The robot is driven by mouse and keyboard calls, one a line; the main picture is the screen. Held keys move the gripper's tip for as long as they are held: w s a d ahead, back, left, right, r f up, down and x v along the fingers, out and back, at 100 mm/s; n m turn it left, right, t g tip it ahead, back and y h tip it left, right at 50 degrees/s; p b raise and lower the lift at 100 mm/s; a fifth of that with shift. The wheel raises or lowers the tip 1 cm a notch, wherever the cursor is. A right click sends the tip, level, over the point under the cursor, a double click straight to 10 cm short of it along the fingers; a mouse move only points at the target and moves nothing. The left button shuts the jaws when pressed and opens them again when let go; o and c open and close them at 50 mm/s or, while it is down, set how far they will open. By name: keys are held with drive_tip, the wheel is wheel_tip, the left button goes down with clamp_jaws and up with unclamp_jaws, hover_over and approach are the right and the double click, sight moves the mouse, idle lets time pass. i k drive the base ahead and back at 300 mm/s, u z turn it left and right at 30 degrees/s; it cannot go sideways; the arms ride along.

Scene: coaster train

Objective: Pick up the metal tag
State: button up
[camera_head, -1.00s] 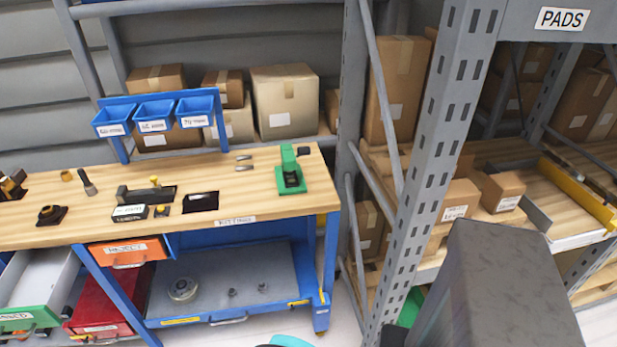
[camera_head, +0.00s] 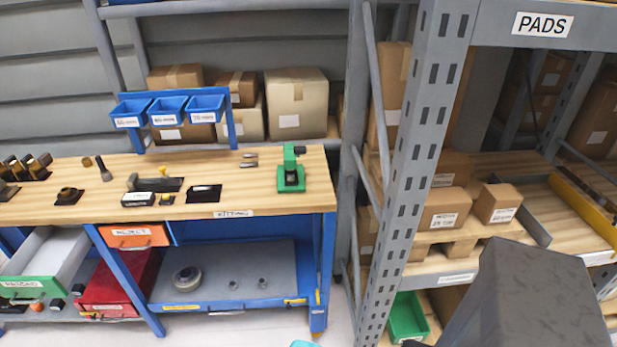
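Two small flat metallic pieces (camera_head: 249,159) lie on the wooden workbench top (camera_head: 262,188), left of a green stand-like device (camera_head: 291,172). One of them may be the metal tag, but they are too small to tell. My gripper is not in view. A large grey block at the lower right appears to be part of my own arm and hides part of the shelf behind it.
Blue bins (camera_head: 168,110) stand above the bench's back edge. A black fixture (camera_head: 203,194) and small tools lie on the bench. An open drawer (camera_head: 45,265) juts out at lower left. A grey rack upright (camera_head: 412,175) stands right of the bench, with cartons (camera_head: 445,208) on its shelf.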

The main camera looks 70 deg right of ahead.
sight(291, 175)
drive_tip(key=u, duration=0.15)
drive_tip(key=i, duration=0.9)
drive_tip(key=z, duration=0.05)
